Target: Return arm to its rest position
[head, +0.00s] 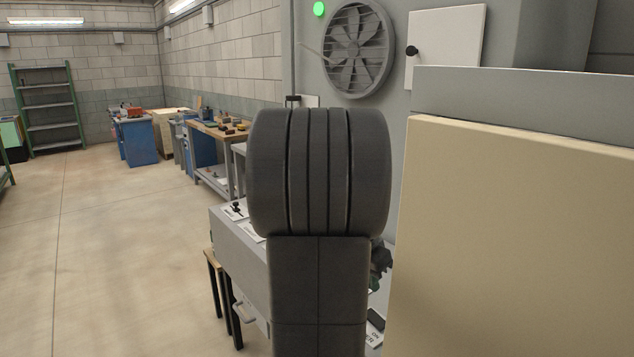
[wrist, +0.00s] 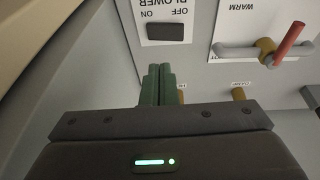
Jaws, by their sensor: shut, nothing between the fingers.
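My gripper (wrist: 158,70) shows in the wrist view with its two green fingers together and nothing between them. It points toward a grey panel (wrist: 205,75) that carries a black rocker switch (wrist: 166,32) under an upside-down "BLOWER ON OFF" label. The fingertips appear just below the switch in the picture; I cannot tell whether they touch the panel. In the head view my dark arm stands upright in the middle and hides much of the grey console (head: 238,245) behind it. The gripper is mostly hidden there.
In the wrist view a lever with a red handle (wrist: 289,42) sits beside a "WARM" label, with a brass knob (wrist: 238,94) lower. In the head view a large beige cabinet (head: 510,240) stands close on the right. A wall fan (head: 358,50) is behind. Floor at left is clear.

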